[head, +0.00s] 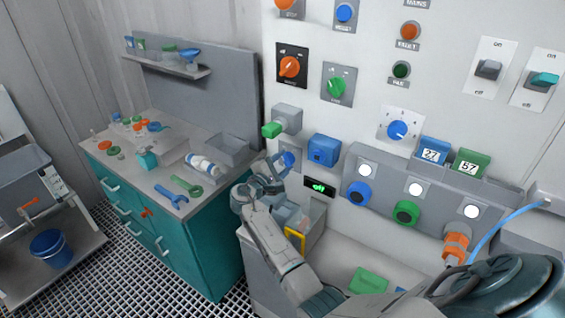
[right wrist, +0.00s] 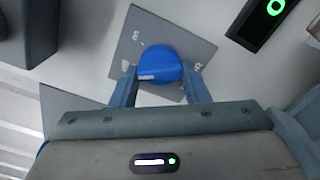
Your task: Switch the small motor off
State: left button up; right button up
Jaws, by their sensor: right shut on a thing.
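My right gripper (head: 280,166) reaches to the wall panel below a grey box with a green end. It is shut on a blue rotary knob (head: 288,159), which it partly hides. In the right wrist view the blue knob (right wrist: 160,62) sits on a square grey plate (right wrist: 128,52), with a finger on each side of it. A white pointer mark shows on the knob's lower left. The small labels on the plate are too blurred to read surely. No label naming the small motor is readable. My left gripper is not in view.
A blue box (head: 323,150) and a black display with green signs (head: 319,187) are close right of the knob. An orange rotary switch (head: 289,66) and a green one (head: 336,86) are above. A teal workbench (head: 175,235) with tools stands left.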

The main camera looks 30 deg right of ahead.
jog(key=shift+f, duration=0.2)
jog(key=o, duration=0.9)
jog(key=shift+a, duration=0.1)
jog(key=shift+o, duration=0.4)
jog(key=shift+r, duration=0.1)
jog(key=b+v, duration=0.4)
jog(key=v, duration=0.6)
jog(key=shift+s+a+b, duration=0.15)
jog(key=shift+a+b, duration=0.15)
jog(key=shift+a, duration=0.1)
